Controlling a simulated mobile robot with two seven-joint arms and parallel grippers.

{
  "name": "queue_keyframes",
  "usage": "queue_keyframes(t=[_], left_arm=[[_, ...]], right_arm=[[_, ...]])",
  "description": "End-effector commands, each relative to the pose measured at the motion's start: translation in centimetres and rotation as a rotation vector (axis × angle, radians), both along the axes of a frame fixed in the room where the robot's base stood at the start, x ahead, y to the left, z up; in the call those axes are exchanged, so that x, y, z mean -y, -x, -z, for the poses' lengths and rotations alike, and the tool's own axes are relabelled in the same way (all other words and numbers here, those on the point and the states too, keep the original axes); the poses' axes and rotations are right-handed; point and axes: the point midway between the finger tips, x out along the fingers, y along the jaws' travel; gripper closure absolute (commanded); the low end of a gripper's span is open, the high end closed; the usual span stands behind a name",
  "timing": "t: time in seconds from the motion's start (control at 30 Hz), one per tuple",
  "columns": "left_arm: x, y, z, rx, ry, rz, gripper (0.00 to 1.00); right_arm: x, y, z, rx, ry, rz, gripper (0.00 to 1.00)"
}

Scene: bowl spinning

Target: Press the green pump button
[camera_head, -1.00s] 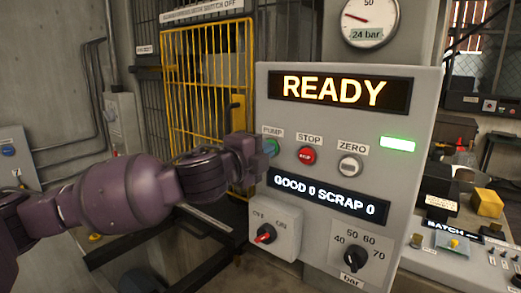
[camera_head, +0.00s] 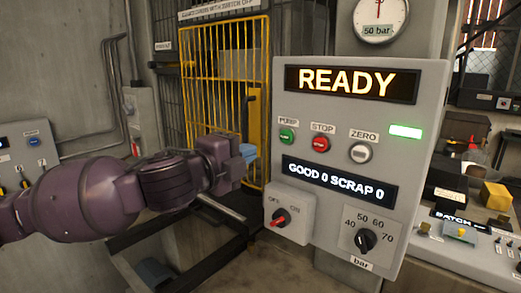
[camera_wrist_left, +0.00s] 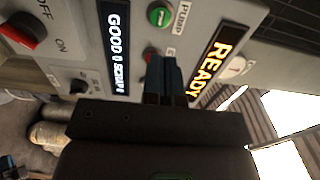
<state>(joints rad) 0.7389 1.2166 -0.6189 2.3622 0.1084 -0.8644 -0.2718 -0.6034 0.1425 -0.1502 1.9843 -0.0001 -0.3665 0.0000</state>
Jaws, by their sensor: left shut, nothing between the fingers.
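The green pump button (camera_head: 287,137) is on the grey control panel (camera_head: 428,110), under a PUMP label and left of the red STOP button (camera_head: 321,144). My left gripper (camera_head: 248,152) is shut and empty. In the head view it is left of the panel and apart from the green button, which is fully visible. In the left wrist view the pump button (camera_wrist_left: 159,15) shows near the top, beyond the blue fingertips (camera_wrist_left: 163,72). The display reads READY, the lower one GOOD 0 SCRAP 0. The gauge (camera_head: 380,16) above reads 50 bar. My right gripper is not seen.
A ZERO button (camera_head: 360,152), a red OFF/ON switch (camera_head: 281,217) and a black bar dial (camera_head: 366,240) sit on or by the panel. A yellow mesh gate (camera_head: 225,85) stands behind my left gripper. A bench with a yellow block (camera_head: 496,196) is at right.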

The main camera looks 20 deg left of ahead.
Motion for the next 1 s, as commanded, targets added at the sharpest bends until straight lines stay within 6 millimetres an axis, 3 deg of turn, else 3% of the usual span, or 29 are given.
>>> queue_keyframes(t=[0.3,1.0], left_arm=[[-0.9,2.4,0.0,-0.001,0.0,-0.001,1.0],[-0.9,2.4,0.0,-0.001,0.0,0.0,1.0]], right_arm=[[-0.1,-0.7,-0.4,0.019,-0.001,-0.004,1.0],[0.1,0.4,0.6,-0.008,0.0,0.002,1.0]])
